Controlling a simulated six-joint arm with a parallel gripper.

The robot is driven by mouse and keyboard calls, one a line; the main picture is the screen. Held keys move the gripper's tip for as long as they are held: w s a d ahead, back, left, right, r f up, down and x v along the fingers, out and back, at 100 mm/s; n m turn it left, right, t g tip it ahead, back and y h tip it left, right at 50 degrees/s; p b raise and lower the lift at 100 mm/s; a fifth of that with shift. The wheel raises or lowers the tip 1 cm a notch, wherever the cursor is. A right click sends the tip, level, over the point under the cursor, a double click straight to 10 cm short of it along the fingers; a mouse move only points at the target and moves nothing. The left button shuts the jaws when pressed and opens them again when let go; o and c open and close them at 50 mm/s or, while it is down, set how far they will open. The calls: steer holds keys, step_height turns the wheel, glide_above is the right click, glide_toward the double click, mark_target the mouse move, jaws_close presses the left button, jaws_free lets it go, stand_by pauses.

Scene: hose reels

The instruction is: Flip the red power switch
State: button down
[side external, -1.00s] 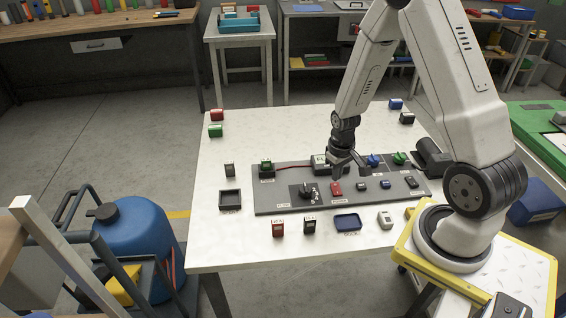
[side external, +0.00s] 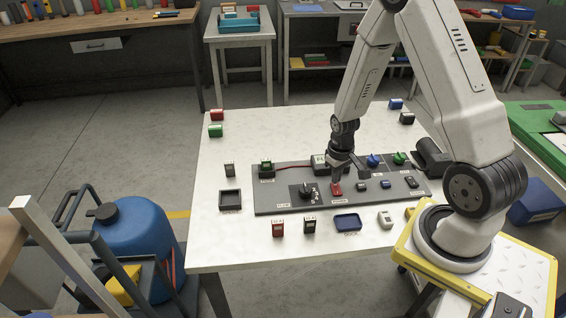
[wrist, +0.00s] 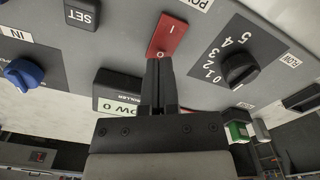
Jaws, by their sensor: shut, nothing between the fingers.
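The red power switch (side external: 336,189) sits on the grey panel (side external: 285,204) on the white table. In the wrist view the switch (wrist: 171,33) is a red rocker with a white line mark at its upper end and a small round mark at its lower end. My gripper (side external: 337,177) is shut and empty, its tips right at the switch. In the wrist view my closed fingertips (wrist: 160,62) lie over the switch's lower end, by the round mark. I cannot tell whether they touch it or which way the rocker is tilted.
A black numbered knob (wrist: 239,69) is beside the switch. A blue knob (side external: 373,160), a green knob (side external: 400,158) and small buttons share the panel. A display box (wrist: 118,100) stands close to my fingers. Loose modules and a blue tray (side external: 347,222) lie in front of the panel.

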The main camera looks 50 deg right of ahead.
mark_target(333, 186)
steer(key=shift+f, duration=0.65)
stand_by(0.6)
steer(key=shift+r, duration=3.5)
steer(key=shift+w+a+r, duration=0.1)
steer(key=shift+a+r, duration=0.25)
steer(key=shift+a, duration=0.05)
steer(key=s+a+r+n+t, duration=0.1)
steer(key=a+r, duration=0.3)
steer(key=a, duration=0.3)
steer(key=s+a+r+n+t, duration=0.1)
steer(key=s+a+r+n, duration=0.1)
steer(key=a+r, duration=0.3)
steer(key=a, duration=0.3)
steer(key=shift+t, duration=0.3)
